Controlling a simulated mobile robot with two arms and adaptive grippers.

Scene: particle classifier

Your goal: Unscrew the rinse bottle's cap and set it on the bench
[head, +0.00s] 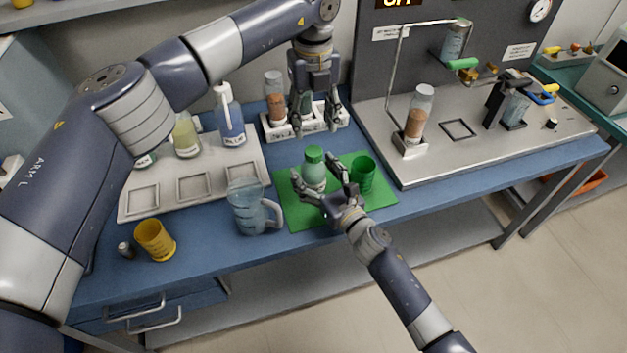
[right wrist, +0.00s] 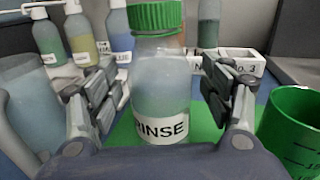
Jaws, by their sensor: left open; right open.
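The rinse bottle (head: 314,172) stands upright on a green mat (head: 293,212), with its green cap (head: 314,154) on top. In the right wrist view the bottle (right wrist: 161,95) shows a white label reading RINSE, and its ribbed cap (right wrist: 158,16) sits on the neck. My right gripper (head: 325,184) is open, low at the bottle's body; in the right wrist view its fingers (right wrist: 160,100) stand on either side of it, apart from it. My left gripper (head: 318,125) is open and empty, pointing down above and behind the bottle, near the white rack.
A green cup (head: 363,174) stands right of the bottle, and a clear jug (head: 250,207) stands left. A white rack (head: 288,128) with tubes is behind. A tray (head: 128,200) with several bottles is at left. A yellow cup (head: 155,240) stands near the front edge.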

